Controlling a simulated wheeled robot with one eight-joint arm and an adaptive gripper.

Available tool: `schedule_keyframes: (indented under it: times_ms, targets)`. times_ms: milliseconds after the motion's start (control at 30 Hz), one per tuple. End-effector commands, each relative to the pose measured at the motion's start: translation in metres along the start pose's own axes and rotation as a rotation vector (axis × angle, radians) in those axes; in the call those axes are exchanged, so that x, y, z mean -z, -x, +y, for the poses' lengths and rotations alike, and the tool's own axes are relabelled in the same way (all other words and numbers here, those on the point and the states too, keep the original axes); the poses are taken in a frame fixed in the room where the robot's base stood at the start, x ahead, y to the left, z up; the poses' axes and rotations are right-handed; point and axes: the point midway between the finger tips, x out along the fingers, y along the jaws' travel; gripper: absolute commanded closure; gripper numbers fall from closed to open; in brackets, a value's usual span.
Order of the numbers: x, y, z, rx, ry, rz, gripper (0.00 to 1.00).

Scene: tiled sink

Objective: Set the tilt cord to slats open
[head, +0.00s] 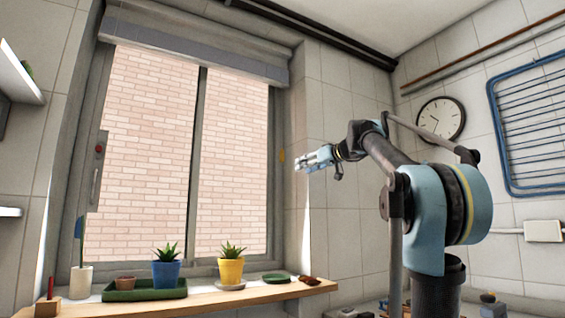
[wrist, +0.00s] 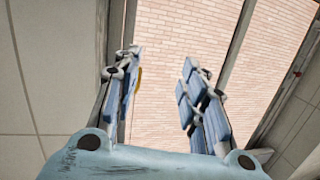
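The window blind (head: 190,45) is gathered in a grey band at the top of the window; single slats cannot be made out. No tilt cord shows clearly. A small yellow piece (head: 281,155) is at the right side of the window frame; I cannot tell whether it belongs to the cord. A yellow piece also shows in the wrist view (wrist: 138,78), partly hidden by the left finger. My gripper (head: 299,164) is raised near the right edge of the window, just right of the yellow piece in the head view. In the wrist view its fingers (wrist: 160,75) are apart with nothing between them.
A wooden sill (head: 230,300) holds a blue pot (head: 166,274), a yellow pot (head: 230,271), a green tray (head: 145,290) and a white cup (head: 80,282). A grey handle with a red spot (head: 98,150) is on the left frame. A clock (head: 441,119) and blue rack (head: 530,125) hang right.

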Motion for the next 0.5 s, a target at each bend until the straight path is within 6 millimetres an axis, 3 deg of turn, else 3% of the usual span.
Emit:
schedule_keyframes:
  times_ms: [33,100,200,367,500]
  targets:
    - [0.023,-0.002,0.008,-0.013,0.012,0.035,0.61]
    - [0.046,-0.002,0.015,-0.031,0.028,0.076,0.61]
    - [0.067,-0.002,0.022,-0.048,0.043,0.113,0.61]
    - [0.079,-0.007,0.025,-0.057,0.051,0.132,0.61]
    - [0.081,-0.023,0.026,-0.056,0.051,0.132,0.61]
